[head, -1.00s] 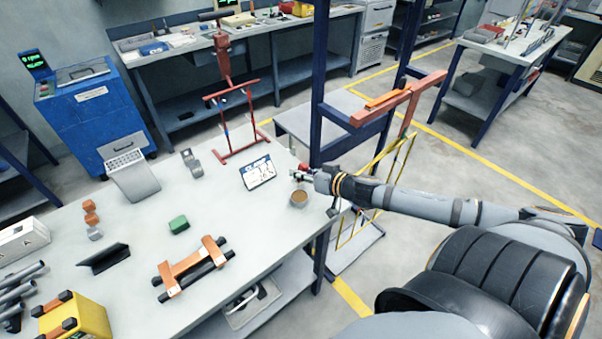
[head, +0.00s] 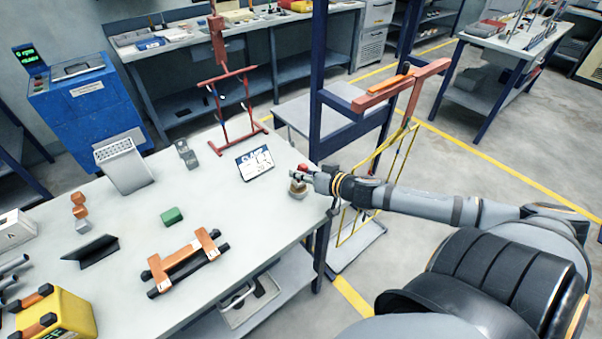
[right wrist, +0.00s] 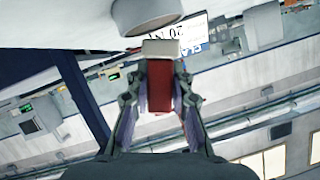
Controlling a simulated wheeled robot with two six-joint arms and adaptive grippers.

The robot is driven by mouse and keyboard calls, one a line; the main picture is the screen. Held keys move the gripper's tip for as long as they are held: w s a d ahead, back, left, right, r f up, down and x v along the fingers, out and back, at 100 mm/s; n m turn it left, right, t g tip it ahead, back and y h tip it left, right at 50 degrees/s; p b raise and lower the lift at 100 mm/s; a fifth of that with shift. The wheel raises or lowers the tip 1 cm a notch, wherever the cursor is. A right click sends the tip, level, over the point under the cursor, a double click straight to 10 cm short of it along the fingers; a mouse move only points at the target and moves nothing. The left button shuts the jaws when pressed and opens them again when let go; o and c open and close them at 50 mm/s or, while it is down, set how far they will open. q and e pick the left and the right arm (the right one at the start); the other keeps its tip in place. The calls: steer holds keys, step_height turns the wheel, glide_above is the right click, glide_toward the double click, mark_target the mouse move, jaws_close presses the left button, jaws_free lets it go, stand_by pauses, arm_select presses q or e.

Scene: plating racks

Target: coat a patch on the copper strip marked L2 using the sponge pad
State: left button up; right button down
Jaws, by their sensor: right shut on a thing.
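My right gripper (head: 300,175) is shut on the sponge pad (right wrist: 162,48), a pale block on a red handle (right wrist: 160,85). In the head view the red of the handle shows at the fingers, just above a small round dish (head: 298,194) at the table's right edge. The dish's grey side (right wrist: 147,14) shows close to the pad in the right wrist view; I cannot tell whether they touch. Two copper strips (head: 159,271) (head: 207,244) lie across black rails mid-table. Their marks are too small to read, so L2 cannot be told. My left gripper is not in view.
A green block (head: 172,215), a black angled holder (head: 92,251) and a yellow box (head: 58,318) stand on the table (head: 125,225). A printed card (head: 254,163) stands near the dish. The surface between dish and copper strips is clear.

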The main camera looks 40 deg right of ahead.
mark_target(301, 165)
steer(key=shift+f+b, duration=0.45)
steer(key=shift+f, duration=0.05)
stand_by(0.4)
steer(key=shift+f, duration=0.1)
stand_by(0.8)
step_height(301, 165, up, 7)
steer(key=p, duration=0.8)
stand_by(0.3)
